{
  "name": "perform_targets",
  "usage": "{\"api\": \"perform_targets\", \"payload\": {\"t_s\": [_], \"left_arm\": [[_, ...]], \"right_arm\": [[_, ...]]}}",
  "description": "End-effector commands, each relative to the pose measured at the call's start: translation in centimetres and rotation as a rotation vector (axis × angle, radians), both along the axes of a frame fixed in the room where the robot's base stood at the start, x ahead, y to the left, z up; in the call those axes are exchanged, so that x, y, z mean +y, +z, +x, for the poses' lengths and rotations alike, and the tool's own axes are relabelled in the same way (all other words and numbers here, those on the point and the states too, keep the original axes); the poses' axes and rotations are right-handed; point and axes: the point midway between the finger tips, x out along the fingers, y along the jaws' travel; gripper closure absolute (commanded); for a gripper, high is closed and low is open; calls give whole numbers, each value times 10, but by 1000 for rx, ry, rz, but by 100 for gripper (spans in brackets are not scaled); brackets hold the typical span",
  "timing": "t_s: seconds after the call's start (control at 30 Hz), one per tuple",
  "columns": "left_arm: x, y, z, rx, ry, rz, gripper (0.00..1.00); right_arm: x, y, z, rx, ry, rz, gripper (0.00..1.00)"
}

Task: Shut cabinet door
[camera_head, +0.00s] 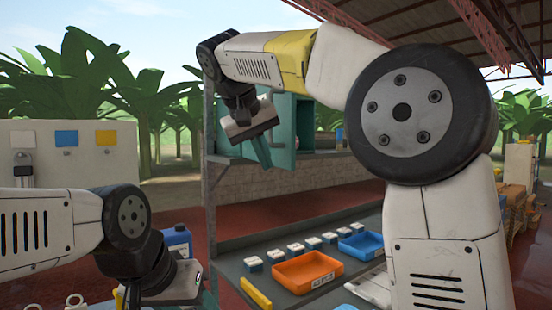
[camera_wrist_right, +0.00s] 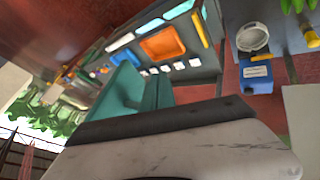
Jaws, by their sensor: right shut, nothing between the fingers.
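The teal cabinet (camera_head: 305,112) stands on the back ledge in the head view, partly hidden by my right arm. Its teal door (camera_head: 284,125) appears to stand open, swung out toward me. My right gripper (camera_head: 264,155) is shut and empty, pointing down just left of the door. I cannot tell whether it touches the door. In the right wrist view, teal surfaces show beyond the gripper body, and finger and cabinet are hard to tell apart. My left gripper (camera_head: 208,298) is low at the bottom edge, partly cut off; its opening cannot be made out.
An orange tray (camera_head: 308,270), a blue tray (camera_head: 361,245) and several small white-and-blue blocks lie on the grey bench (camera_head: 235,245). A blue container (camera_head: 177,240) stands behind my left wrist. A grey post (camera_head: 209,150) rises left of the cabinet.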

Motion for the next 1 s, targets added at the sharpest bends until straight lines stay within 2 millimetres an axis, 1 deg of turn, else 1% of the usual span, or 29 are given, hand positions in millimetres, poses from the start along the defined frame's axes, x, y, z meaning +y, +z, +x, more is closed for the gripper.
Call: {"api": "perform_targets", "payload": {"t_s": [0.03,0.2,0.33,0.67,0.77,0.87,0.97,1.0], "left_arm": [[0,0,0,0,0,0,48],[0,0,0,0,0,0,48],[0,0,0,0,0,0,48],[0,0,0,0,0,0,48],[0,0,0,0,0,0,48],[0,0,0,0,0,0,48],[0,0,0,0,0,0,48],[0,0,0,0,0,0,48]], "right_arm": [[-8,1,3,-2,-3,2,100],[-22,1,9,-1,-1,1,100],[-25,1,11,-2,0,1,100],[-26,1,11,-1,1,1,100],[-30,1,13,-1,11,1,100],[-39,2,16,-1,34,3,100],[-55,2,22,-2,73,3,100],[-63,2,26,-2,93,3,100]]}}
